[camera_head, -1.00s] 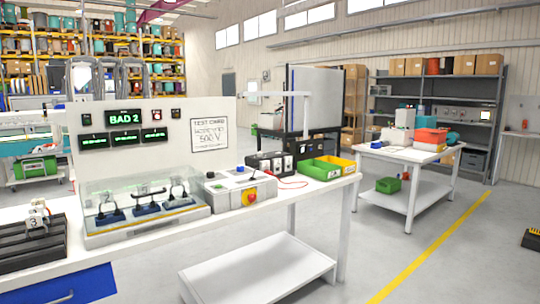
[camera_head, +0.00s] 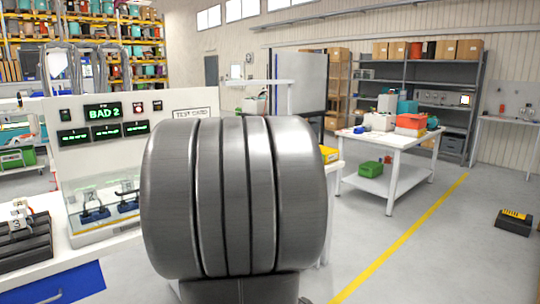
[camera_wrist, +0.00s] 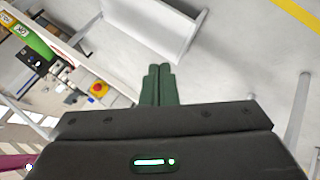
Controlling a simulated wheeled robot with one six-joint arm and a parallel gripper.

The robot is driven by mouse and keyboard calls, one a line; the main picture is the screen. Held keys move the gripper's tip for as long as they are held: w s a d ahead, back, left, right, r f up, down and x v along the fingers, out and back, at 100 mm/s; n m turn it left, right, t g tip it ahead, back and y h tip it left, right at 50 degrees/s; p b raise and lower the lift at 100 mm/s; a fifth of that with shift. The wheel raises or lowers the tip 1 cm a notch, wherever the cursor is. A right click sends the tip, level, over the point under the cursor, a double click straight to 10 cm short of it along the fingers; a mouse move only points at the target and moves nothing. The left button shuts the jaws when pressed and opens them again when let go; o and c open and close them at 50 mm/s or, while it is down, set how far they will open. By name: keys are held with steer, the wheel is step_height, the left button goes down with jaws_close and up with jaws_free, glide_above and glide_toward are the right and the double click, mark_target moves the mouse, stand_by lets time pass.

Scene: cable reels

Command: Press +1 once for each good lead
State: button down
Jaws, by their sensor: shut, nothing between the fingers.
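The white test panel shows a lit green display reading BAD 2 (camera_head: 103,111), with small green screens below whose text is too small to read. Under the clear cover, dark blue clamps with leads (camera_head: 95,214) show; the rest are hidden behind my arm in the head view. The wrist view shows a control box with a red knob on a yellow plate (camera_wrist: 99,89) at left. I cannot make out a +1 button. My gripper (camera_wrist: 159,68) is shut and empty, above the floor beside the bench, apart from the control box; the head view does not show it.
A green bin (camera_wrist: 35,42) and a yellow bin (camera_wrist: 7,14) stand on the bench. A black rack with a lead tagged 3 (camera_head: 18,218) is at far left. A white table (camera_head: 392,139) stands at right, with open floor around the yellow line (camera_head: 400,240).

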steer(key=w+r+n+t+p, duration=0.2)
steer(key=w+n, duration=0.4)
steer(key=w, duration=0.3)
steer(key=w+r+n+t+p, duration=0.2)
steer(key=w+r+n+t, duration=0.2)
steer(key=w, duration=0.5)
steer(key=a+r+n, duration=0.1)
steer(key=n, duration=0.1)
steer(key=shift+w+r+n+t, duration=0.2)
steer(key=shift+w+n+t, duration=0.1)
steer(key=shift+n, duration=0.1)
steer(key=shift+p, duration=0.3)
